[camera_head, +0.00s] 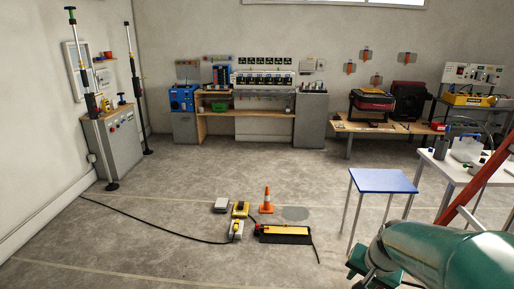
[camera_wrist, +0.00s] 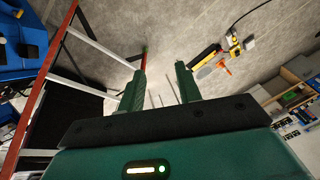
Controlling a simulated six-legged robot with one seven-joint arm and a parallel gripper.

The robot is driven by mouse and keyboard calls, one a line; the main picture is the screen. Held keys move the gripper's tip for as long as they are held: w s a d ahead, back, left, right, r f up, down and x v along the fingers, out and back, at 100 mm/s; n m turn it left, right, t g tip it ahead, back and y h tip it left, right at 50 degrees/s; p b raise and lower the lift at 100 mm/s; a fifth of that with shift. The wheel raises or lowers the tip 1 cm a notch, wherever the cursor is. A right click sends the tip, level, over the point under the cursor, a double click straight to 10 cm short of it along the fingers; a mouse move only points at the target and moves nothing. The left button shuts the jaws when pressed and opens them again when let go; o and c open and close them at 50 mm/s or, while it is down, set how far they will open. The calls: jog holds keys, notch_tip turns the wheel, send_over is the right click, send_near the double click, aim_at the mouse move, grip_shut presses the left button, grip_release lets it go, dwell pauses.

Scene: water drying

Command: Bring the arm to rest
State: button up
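My green arm (camera_head: 440,258) enters the head view at the lower right and reaches left, low in front of the blue-topped table. Its dark green end is cut off by the bottom edge, so the fingers are not clear there. In the wrist view my gripper (camera_wrist: 162,72) shows two green fingers standing apart with bare floor seen between them. Nothing is held. A thin red piece shows by the left fingertip; I cannot tell whether it touches.
A blue-topped table (camera_head: 384,181) and a red slanted frame (camera_head: 476,182) stand close to my arm. An orange cone (camera_head: 267,200), a dark round patch (camera_head: 296,213) and a yellow-black device (camera_head: 284,234) are on the floor. The left and middle floor is mostly clear.

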jog(key=s+a+r+n+t, duration=0.1)
jog(key=s+a+r+n, duration=0.6)
jog(key=s+a+r, duration=0.3)
jog(key=s+a, duration=0.1)
jog(key=s, duration=0.2)
jog(key=shift+s+r+t, duration=0.3)
jog(key=shift+s+r, duration=0.05)
jog(key=shift+s, duration=0.05)
jog(key=shift+d, duration=0.2)
